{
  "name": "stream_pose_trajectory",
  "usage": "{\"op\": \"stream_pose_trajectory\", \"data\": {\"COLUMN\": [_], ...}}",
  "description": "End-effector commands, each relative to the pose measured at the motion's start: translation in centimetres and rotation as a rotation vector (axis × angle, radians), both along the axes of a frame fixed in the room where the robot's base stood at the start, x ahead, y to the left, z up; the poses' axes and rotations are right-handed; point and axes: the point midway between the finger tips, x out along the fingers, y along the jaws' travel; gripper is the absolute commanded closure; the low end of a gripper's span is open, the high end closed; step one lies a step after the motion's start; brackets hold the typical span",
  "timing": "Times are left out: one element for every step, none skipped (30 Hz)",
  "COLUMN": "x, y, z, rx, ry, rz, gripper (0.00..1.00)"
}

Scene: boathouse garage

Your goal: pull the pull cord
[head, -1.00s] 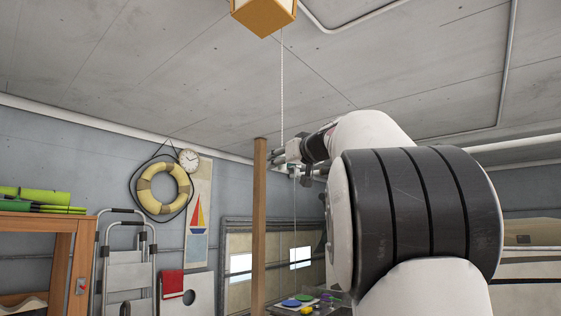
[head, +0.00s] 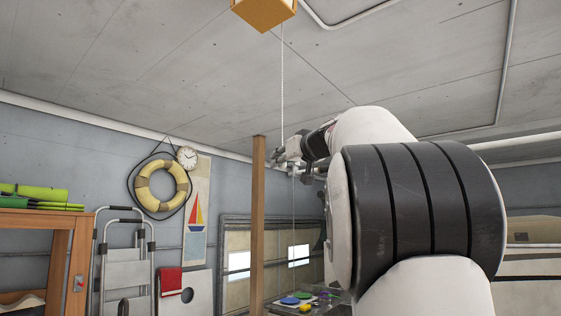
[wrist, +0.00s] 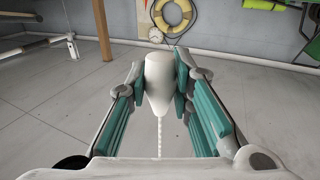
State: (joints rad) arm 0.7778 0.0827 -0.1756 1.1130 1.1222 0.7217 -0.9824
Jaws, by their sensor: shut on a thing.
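The pull cord (head: 282,85) hangs from a wooden box (head: 263,12) on the ceiling and runs straight down to my gripper (head: 281,156). The wrist view looks inverted, with the ceiling filling its lower part. There the cord (wrist: 159,135) leads to a white tapered handle (wrist: 157,88). My gripper (wrist: 160,75) is shut on this handle, with its teal-padded fingers on both sides of it. In the head view the handle is too small to make out between the fingers.
A wooden post (head: 258,225) stands just left of my gripper in the head view. A life ring (head: 161,186), a clock (head: 187,157) and a sailboat banner (head: 196,205) hang on the wall. A stepladder (head: 125,255) leans at left. Space around the cord below the ceiling looks clear.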

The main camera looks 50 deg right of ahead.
Motion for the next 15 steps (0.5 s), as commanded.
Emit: {"op": "stream_pose_trajectory", "data": {"x": [0.1, 0.1, 0.1, 0.2, 0.2, 0.2, 0.2, 0.2, 0.2, 0.2, 0.2, 0.2, 0.2, 0.2, 0.2], "y": [0.0, 0.0, 0.0, 0.0, 0.0, 0.0, -0.1, -0.1, -0.1, -0.1, 0.0, 0.0, 0.0, 0.0, 0.0], "z": [-0.4, -0.5, -0.7, -0.8, -0.9, -1.0, -1.2, -1.3, -1.4, -1.5, -1.6, -1.7, -1.8, -1.9, -2.1], "rx": [0.0, 0.0, 0.001, 0.001, 0.001, 0.001, 0.001, 0.001, 0.002, 0.002, 0.002, 0.002, 0.002, 0.002, 0.002], "ry": [0.002, 0.002, 0.002, 0.003, 0.003, 0.003, 0.003, 0.003, 0.003, 0.003, 0.002, 0.002, 0.002, 0.002, 0.002], "rz": [0.0, 0.0, 0.0, 0.0, 0.0, 0.0, 0.0, 0.0, 0.0, 0.0, 0.0, 0.0, 0.0, 0.001, 0.001], "gripper": [1.0, 1.0, 1.0, 1.0, 1.0, 1.0, 1.0, 1.0, 1.0, 1.0, 1.0, 1.0, 1.0, 1.0, 1.0]}}
